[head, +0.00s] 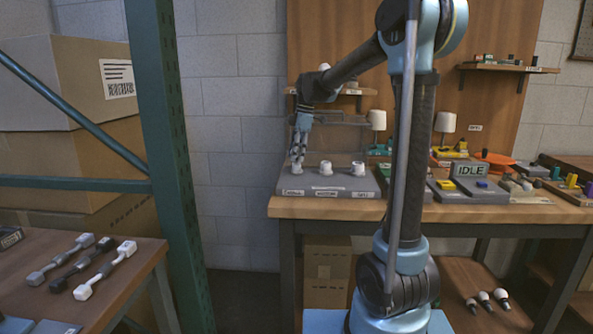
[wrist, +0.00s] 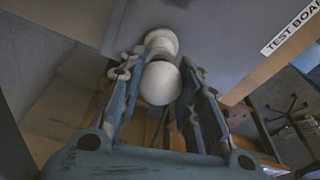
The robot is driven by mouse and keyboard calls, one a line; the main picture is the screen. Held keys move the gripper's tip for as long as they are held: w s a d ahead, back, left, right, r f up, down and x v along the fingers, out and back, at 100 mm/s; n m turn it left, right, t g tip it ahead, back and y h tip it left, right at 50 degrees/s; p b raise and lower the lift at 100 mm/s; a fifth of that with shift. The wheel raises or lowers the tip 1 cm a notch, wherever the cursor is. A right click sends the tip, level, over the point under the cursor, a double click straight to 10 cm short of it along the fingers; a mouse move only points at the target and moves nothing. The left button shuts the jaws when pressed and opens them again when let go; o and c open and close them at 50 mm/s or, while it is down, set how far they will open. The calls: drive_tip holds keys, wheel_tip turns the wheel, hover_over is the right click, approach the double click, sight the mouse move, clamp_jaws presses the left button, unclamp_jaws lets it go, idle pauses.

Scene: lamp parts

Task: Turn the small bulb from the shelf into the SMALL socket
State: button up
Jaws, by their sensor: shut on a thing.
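My gripper (head: 298,160) points down at the left end of the grey socket board (head: 326,183), which stands on the workbench. Its jaws are shut on a white round bulb (wrist: 160,83), seen between the fingers in the wrist view. Just beyond the bulb is a white socket (wrist: 160,40), roughly in line with it; I cannot tell whether the bulb's base is in the thread. The left socket is mostly hidden by the fingers in the head view. The middle socket (head: 326,168) and right socket (head: 358,168) are in plain sight. The board's labels are too small to read surely.
A wall shelf (head: 350,91) is above the board, with a white round thing (head: 325,67) near it. Lamps (head: 377,121) and an IDLE display (head: 468,170) stand to the right. Several bulbs (head: 485,298) lie on a low shelf. A green post (head: 175,150) rises at left.

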drive_tip(key=shift+o, duration=0.2)
drive_tip(key=shift+w+d+f+m, duration=0.15)
drive_tip(key=shift+w+f+m, duration=0.2)
drive_tip(key=shift+m, duration=0.55)
drive_tip(key=shift+o, duration=0.9)
drive_tip(key=shift+w+f, duration=0.2)
drive_tip(key=shift+o, duration=0.3)
drive_tip(key=shift+r+m, duration=0.1)
drive_tip(key=shift+m, duration=0.2)
drive_tip(key=shift+s+a+r, duration=0.2)
drive_tip(key=shift+s+r, duration=0.1)
drive_tip(key=shift+c, duration=1.4)
drive_tip(key=m+t, duration=0.1)
drive_tip(key=m, duration=0.4)
drive_tip(key=shift+m, duration=0.3)
drive_tip(key=shift+m+t, duration=0.3)
drive_tip(key=shift+m, duration=0.3)
